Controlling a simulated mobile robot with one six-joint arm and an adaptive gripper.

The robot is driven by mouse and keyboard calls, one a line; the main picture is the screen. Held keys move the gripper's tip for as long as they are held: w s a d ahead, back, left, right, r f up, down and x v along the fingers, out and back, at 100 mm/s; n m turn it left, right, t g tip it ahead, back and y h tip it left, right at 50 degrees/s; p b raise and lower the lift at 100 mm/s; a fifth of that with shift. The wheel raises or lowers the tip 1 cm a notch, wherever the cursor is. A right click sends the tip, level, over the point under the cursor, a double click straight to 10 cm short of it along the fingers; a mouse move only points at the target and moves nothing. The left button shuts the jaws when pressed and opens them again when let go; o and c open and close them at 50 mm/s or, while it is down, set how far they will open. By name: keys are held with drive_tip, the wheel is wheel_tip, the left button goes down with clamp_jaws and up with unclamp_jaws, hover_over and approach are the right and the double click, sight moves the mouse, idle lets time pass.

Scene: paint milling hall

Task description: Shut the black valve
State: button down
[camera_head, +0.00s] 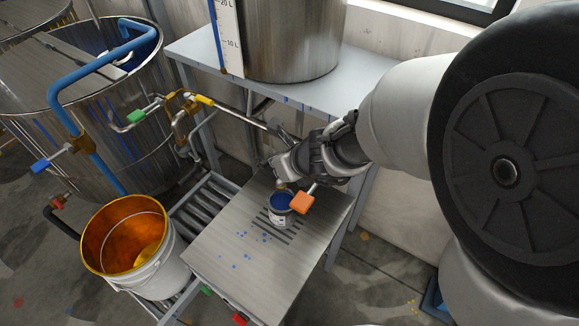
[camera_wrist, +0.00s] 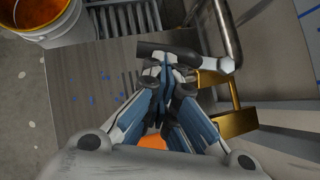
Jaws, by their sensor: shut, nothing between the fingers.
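The black valve shows in the wrist view as a lever with a black grip (camera_wrist: 168,49) and a pale metal shank (camera_wrist: 211,61). The shank runs right towards a brass fitting (camera_wrist: 236,120). My gripper (camera_wrist: 163,66) is shut and empty, its fingertips right at the black grip; I cannot tell whether they touch it. In the head view my gripper (camera_head: 280,166) hangs above the metal table, at the end of the thin pipe, and hides much of the valve there.
An orange handle (camera_head: 302,200) is just below my gripper. A small blue-topped can (camera_head: 279,211) stands on the metal table (camera_head: 235,262). A white bucket (camera_head: 155,268) with an orange inside is left. Brass valves with yellow (camera_head: 205,100) and green (camera_head: 136,117) handles sit behind.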

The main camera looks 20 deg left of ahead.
drive_tip(key=a+m+t+h+b, duration=0.1)
drive_tip(key=a+m, duration=0.1)
drive_tip(key=w+a+m+h+b, duration=0.1)
drive_tip(key=a+m, duration=0.1)
drive_tip(key=shift+w+f+m+t+h+b, duration=0.1)
drive_tip(key=shift+w+m+t+h+b, duration=0.1)
drive_tip(key=shift+m+t+h+b, duration=0.15)
drive_tip(key=w+a+m+h+p, duration=0.3)
drive_tip(key=w+m+h+p, duration=0.2)
drive_tip(key=m, duration=0.3)
drive_tip(key=shift+w+a+t+p, duration=0.15)
drive_tip(key=shift+w+t+p, duration=0.2)
drive_tip(key=shift+w+p, duration=0.4)
drive_tip(key=shift+w, duration=0.15)
